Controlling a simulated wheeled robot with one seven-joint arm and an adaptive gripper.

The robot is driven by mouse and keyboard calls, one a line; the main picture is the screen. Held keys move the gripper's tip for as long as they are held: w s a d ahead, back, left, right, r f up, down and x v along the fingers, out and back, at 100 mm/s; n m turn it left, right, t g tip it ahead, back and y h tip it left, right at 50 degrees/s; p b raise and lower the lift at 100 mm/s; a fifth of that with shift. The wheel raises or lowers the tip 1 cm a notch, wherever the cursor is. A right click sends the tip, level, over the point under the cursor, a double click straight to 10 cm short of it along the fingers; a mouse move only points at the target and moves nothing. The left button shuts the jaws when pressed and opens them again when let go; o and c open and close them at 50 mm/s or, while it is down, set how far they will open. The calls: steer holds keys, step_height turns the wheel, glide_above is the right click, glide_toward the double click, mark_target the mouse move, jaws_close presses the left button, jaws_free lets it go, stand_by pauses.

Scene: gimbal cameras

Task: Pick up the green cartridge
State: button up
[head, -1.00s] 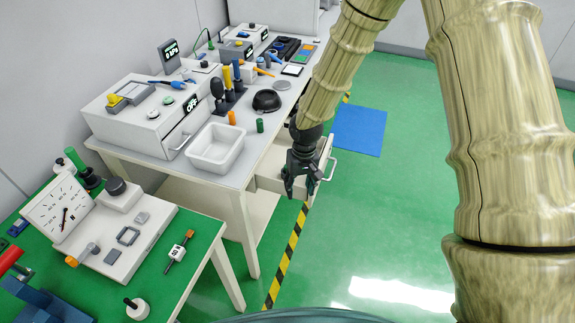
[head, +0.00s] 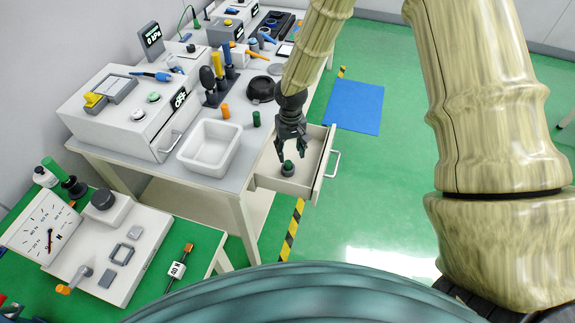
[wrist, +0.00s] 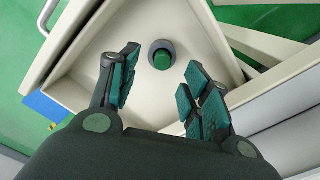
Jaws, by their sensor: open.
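A green cylinder in a dark grey round holder stands in the open drawer (head: 318,178); its green top (head: 288,166) shows just below my gripper. In the wrist view the green cylinder (wrist: 162,60) is seen from above, upright, beyond and between my fingertips. My gripper (head: 291,154) points down over the drawer, its fingers spread and empty; in the wrist view the open gripper (wrist: 160,78) frames the cylinder without visible contact. Another small green cylinder (head: 256,118) stands on the white bench. I cannot tell from looks alone which is called the cartridge.
The drawer's walls surround the green cylinder, with its front handle (head: 333,164) at the right. On the bench stand a white bin (head: 232,150), an orange cylinder (head: 225,111) and a black round dish (head: 262,88).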

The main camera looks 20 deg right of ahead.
mark_target(288, 162)
steer(key=shift+w+a+f+p, duration=0.15)
steer(key=shift+f+p, duration=0.35)
steer(key=shift+f, duration=1.05)
steer(key=shift+w+a+f+p, duration=0.1)
steer(key=shift+f+p, duration=0.4)
steer(key=shift+f, duration=1)
jaws_close()
